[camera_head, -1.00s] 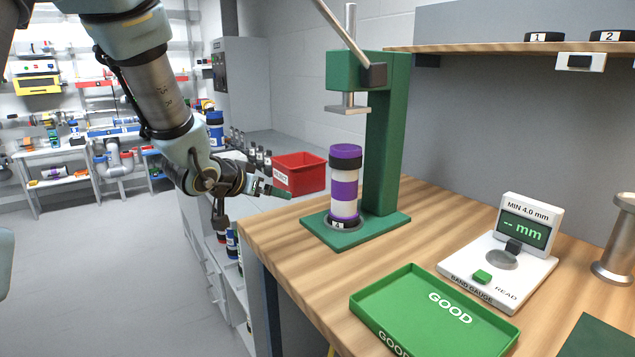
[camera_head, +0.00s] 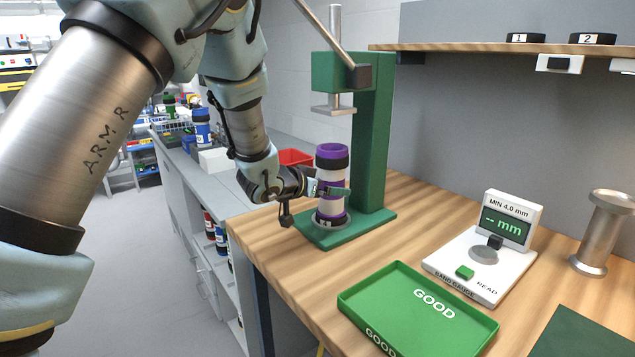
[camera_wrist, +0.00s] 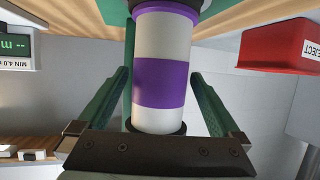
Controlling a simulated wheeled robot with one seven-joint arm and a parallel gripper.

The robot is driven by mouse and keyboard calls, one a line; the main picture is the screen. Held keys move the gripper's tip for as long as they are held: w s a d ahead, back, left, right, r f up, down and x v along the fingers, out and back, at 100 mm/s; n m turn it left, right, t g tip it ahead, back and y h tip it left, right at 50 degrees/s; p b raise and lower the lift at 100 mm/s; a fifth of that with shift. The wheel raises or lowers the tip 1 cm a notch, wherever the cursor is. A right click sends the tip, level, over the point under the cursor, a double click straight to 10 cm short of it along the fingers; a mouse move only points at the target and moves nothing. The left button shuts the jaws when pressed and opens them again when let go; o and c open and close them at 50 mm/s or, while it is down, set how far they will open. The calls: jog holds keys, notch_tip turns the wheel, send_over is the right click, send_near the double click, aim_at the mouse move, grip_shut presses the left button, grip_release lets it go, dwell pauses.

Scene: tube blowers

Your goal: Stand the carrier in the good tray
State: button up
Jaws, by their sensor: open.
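The carrier (camera_head: 331,183), a white cylinder with purple bands and black end rings, stands upright on the green press base (camera_head: 345,233). My gripper (camera_head: 335,190) is at the carrier's mid-height. In the wrist view the carrier (camera_wrist: 163,85) stands between the two green fingers of my gripper (camera_wrist: 158,95). A gap shows on both sides, so the jaws are open around it. The good tray (camera_head: 415,310) is green, empty, and lies on the bench in front of the press.
The press (camera_head: 372,140) rises right behind the carrier, its ram (camera_head: 333,108) above it. The band gauge (camera_head: 480,265) sits right of the tray, with a metal stand (camera_head: 602,235) beyond. The red reject bin (camera_wrist: 285,45) is near. The wooden bench (camera_head: 270,240) left of the tray is clear.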

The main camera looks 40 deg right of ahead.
jog(key=shift+w+d+f, duration=0.15)
jog(key=shift+d+f, duration=0.1)
jog(key=shift+d, duration=0.35)
jog(key=shift+c, duration=0.4)
jog(key=c, duration=1.5)
jog(key=shift+r+p, duration=1.1)
jog(key=shift+r, duration=0.45)
jog(key=shift+a, duration=0.1)
jog(key=shift+w+a+b, duration=0.2)
jog(key=shift+a+b, duration=0.05)
jog(key=shift+a, duration=3.45)
jog(key=shift+w+a+b, duration=0.2)
jog(key=shift+a, duration=3.5)
